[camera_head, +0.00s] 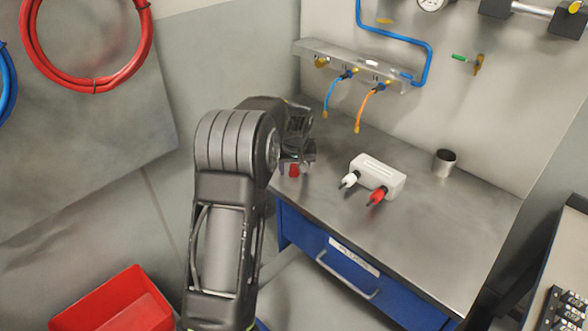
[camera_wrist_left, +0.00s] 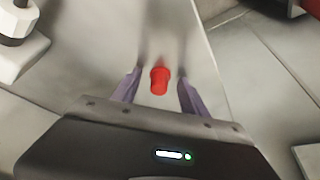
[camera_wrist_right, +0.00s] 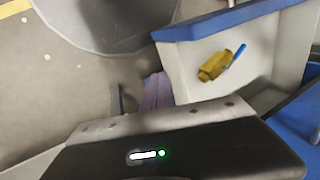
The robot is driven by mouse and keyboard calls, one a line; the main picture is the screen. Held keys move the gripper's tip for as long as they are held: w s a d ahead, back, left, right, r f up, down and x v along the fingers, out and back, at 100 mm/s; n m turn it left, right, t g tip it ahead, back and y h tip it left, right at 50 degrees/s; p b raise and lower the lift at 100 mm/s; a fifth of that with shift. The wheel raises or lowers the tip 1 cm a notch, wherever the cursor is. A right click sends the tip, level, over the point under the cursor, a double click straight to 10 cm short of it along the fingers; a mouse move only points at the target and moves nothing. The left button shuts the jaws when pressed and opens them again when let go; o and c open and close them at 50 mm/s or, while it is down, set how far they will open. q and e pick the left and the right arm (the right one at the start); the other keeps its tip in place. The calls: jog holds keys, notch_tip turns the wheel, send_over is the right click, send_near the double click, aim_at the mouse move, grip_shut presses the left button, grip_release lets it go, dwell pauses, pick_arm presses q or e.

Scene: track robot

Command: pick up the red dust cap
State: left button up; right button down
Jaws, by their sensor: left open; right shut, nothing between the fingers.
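The red dust cap (camera_head: 294,170) stands on the metal bench top near its left end, just under my left gripper (camera_head: 298,160). In the left wrist view the red dust cap (camera_wrist_left: 159,80) shows between the two fingers of my left gripper (camera_wrist_left: 160,88), with a gap on each side. The left gripper is open and points down at it. My right gripper (camera_wrist_right: 140,92) shows only in the right wrist view. Its fingers are together with nothing between them, away from the bench top.
A white block (camera_head: 377,175) with a white and a red connector lies right of the cap. A dark cup (camera_head: 444,162) stands farther right. A manifold (camera_head: 350,66) with blue and orange hoses is on the back wall. In the right wrist view a bin holds a yellow part (camera_wrist_right: 213,66).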

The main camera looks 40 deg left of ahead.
pick_arm(q)
jog(key=shift+c, duration=0.3)
jog(key=shift+s, duration=0.1)
grip_shut()
dwell(0.4)
